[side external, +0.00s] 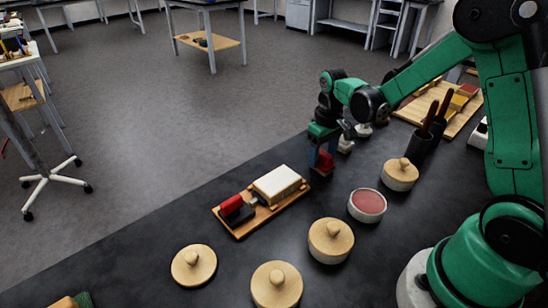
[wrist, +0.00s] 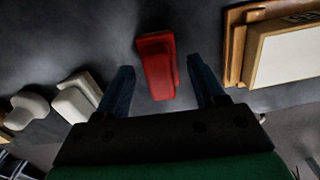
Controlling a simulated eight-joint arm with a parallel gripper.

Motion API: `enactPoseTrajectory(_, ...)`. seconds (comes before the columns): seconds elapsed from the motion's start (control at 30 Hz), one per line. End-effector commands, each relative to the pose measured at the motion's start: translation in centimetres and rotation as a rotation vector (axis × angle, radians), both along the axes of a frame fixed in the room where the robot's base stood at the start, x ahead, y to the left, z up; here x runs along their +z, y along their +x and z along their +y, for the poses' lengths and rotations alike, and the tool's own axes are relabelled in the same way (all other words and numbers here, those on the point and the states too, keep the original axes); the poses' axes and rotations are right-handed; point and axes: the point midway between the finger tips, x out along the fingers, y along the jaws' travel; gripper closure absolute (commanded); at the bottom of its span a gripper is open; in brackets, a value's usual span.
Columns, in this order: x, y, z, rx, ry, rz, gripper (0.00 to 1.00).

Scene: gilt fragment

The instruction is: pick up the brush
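A red block-shaped piece (side external: 326,159), which I take to be the brush, stands on the dark table below my gripper (side external: 321,154) in the side view. In the wrist view the red piece (wrist: 157,68) lies between the two blue fingers, with a visible gap on each side. My gripper (wrist: 160,66) is open and points down over it. The underside of the red piece is hidden. A similar red-and-black piece (side external: 237,209) sits on a wooden tray (side external: 238,235).
A pale block (side external: 277,184) lies on the same tray. Lidded pots (side external: 331,240) and an open pot of reddish paste (side external: 367,205) stand in front. A dark cup (side external: 420,148) holds upright handles to the right. Small white pieces (wrist: 78,99) lie close by.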

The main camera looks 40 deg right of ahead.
Motion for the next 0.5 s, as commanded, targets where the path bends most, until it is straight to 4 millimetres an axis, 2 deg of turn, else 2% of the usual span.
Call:
enactPoseTrajectory(0.03,0.01,0.00,0.00,0.000,0.000,0.000,0.54)
enactPoseTrajectory(0.2,0.02,0.00,0.00,0.000,0.000,0.000,1.00)
enactPoseTrajectory(0.5,0.15,0.00,0.00,0.000,0.000,0.000,1.00)
